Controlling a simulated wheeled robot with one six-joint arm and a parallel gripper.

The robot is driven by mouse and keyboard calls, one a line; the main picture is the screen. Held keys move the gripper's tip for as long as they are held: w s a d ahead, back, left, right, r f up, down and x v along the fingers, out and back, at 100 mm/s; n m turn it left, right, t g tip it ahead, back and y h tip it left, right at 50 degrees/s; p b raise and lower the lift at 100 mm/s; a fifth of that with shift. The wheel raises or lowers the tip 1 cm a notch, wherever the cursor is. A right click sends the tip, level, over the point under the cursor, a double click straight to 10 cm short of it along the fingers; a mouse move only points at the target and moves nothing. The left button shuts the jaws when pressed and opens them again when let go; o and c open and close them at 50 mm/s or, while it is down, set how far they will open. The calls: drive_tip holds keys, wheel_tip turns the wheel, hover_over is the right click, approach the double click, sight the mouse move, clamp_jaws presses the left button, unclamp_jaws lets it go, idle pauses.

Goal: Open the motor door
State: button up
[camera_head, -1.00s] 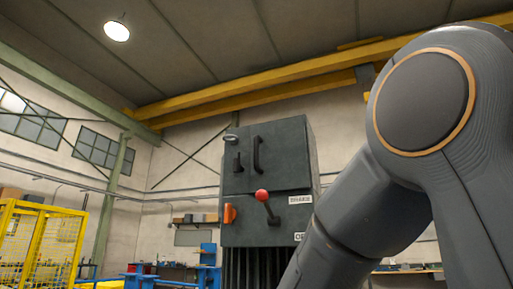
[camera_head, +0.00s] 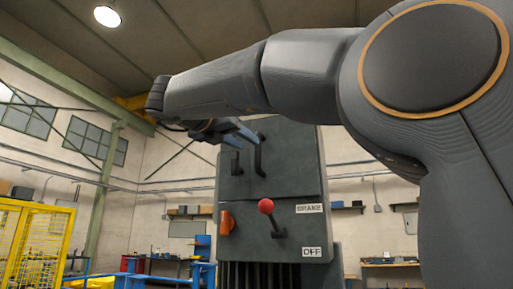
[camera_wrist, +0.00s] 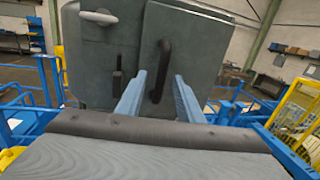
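The dark grey motor cabinet (camera_head: 285,185) stands in the middle of the head view. A black vertical door handle (camera_head: 259,156) is on its upper front; it also shows in the wrist view (camera_wrist: 161,68). My gripper (camera_head: 240,132) is raised at the cabinet's upper left. In the wrist view its two blue fingers (camera_wrist: 159,82) are apart and point at the panel, with the handle between them in the picture. I cannot tell whether they touch it. A small black latch (camera_wrist: 117,77) and a silver fitting (camera_wrist: 99,17) lie left of the handle. The door looks closed.
Below the door are a red-knobbed brake lever (camera_head: 267,207) and an orange switch (camera_head: 227,222). A yellow cage (camera_head: 35,240) stands at the left, also at the right in the wrist view. Blue railings (camera_wrist: 30,95) stand low around the cabinet.

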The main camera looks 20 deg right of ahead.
sight(256, 147)
drive_tip(key=shift+m, duration=0.3)
drive_tip(key=p+x, duration=0.3)
drive_tip(key=x, duration=0.4)
drive_tip(key=shift+d, duration=0.35)
drive_tip(key=shift+f, duration=0.1)
drive_tip(key=shift+c, duration=0.6)
clamp_jaws()
